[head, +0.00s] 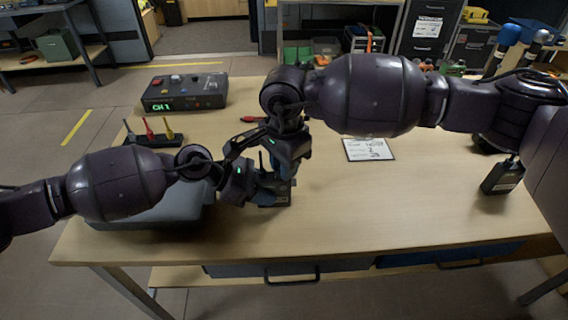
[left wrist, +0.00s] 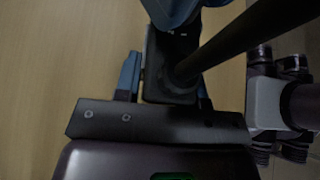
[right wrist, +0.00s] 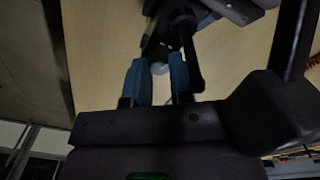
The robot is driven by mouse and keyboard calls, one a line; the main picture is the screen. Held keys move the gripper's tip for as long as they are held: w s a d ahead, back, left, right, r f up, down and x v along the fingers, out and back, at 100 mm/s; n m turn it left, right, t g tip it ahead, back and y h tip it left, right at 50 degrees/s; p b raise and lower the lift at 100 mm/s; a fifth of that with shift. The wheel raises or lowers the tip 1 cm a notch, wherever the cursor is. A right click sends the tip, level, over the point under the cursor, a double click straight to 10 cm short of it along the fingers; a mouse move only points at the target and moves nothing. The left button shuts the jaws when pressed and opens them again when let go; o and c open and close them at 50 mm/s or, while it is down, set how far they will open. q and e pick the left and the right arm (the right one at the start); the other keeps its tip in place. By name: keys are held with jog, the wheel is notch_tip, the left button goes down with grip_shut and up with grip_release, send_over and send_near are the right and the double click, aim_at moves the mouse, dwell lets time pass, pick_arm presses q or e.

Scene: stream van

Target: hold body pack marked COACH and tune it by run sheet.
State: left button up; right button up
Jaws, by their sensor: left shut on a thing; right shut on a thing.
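A dark body pack (head: 276,199) with a thin antenna is held near the table's front left half. My left gripper (head: 264,184) is shut on it; in the left wrist view the pack (left wrist: 168,75) sits between the blue fingers. My right gripper (head: 286,165) reaches down from above, right at the pack. In the right wrist view its blue fingers (right wrist: 156,80) are shut on a small pale round part, which looks like a knob on the pack. The pack's label is hidden, so I cannot read COACH. The run sheet (head: 368,149) lies right of the grippers; its writing is too small to read.
A control box (head: 185,92) showing green "CH1" stands at the back left. Another dark pack (head: 503,176) stands at the right. The table's front middle is clear.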

jog(key=o, duration=0.5)
jog(key=shift+s+a, duration=0.2)
jog(key=shift+a, duration=0.05)
jog(key=shift+o, duration=0.2)
jog(key=shift+a+r, duration=0.2)
jog(key=shift+r, duration=1.6)
jog(key=shift+w+d+r, duration=0.1)
jog(key=shift+d+r, duration=0.05)
jog(key=shift+r, duration=0.5)
jog(key=shift+d+r, duration=0.15)
jog(key=shift+r, duration=0.45)
jog(key=m, duration=0.5)
jog(key=shift+f+m, duration=0.15)
jog(key=shift+m, duration=0.25)
